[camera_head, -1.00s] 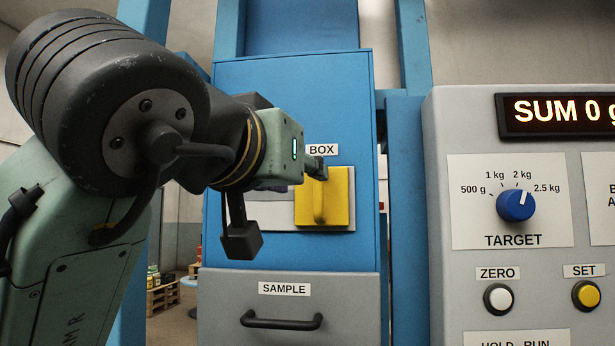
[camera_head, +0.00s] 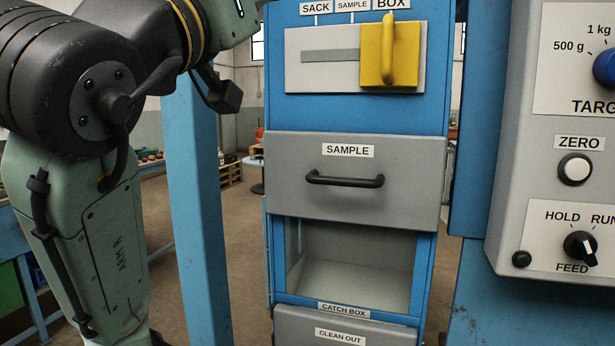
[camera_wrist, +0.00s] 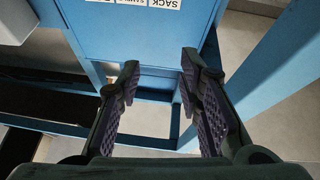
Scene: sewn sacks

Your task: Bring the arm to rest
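My gripper (camera_wrist: 158,90) shows in the wrist view with its two fingers apart and nothing between them. Beyond the fingers are the blue machine frame and the floor. In the head view my arm is at the upper left, and the fingertips are out of the picture. The yellow slide handle (camera_head: 388,55) sits at the right end of its plate, under the BOX label. My arm is apart from the handle.
The SAMPLE drawer (camera_head: 410,165) is shut. The open catch box (camera_head: 350,275) below it looks empty. A control panel (camera_head: 535,110) stands at the right, its FEED knob (camera_head: 580,246) below ZERO. A blue post (camera_head: 193,200) stands near my arm.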

